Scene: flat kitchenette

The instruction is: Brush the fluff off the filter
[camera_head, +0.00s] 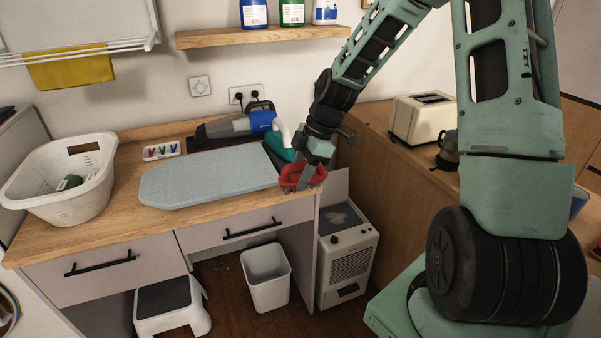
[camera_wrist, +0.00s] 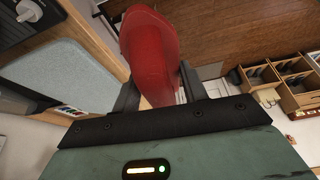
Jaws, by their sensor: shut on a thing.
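My gripper (camera_head: 303,178) is shut on a red object, apparently the brush (camera_head: 294,174), above the right front corner of the wooden counter. In the wrist view the red brush (camera_wrist: 147,55) sits between the two dark fingers; its bristles cannot be made out. A white floor appliance (camera_head: 348,266) stands at the counter's right end, below and to the right of my gripper. On its top is a dark panel, apparently the filter (camera_head: 333,224), with a pale grey patch like fluff (camera_head: 338,213). The brush is apart from it.
A grey ironing board (camera_head: 205,182) lies on the counter (camera_head: 125,222), with a handheld vacuum (camera_head: 235,124) and a teal-white iron-like item (camera_head: 279,147) behind. A laundry basket (camera_head: 64,183) is left. A bin (camera_head: 267,276) and step stool (camera_head: 172,304) stand below. A toaster (camera_head: 421,116) is right.

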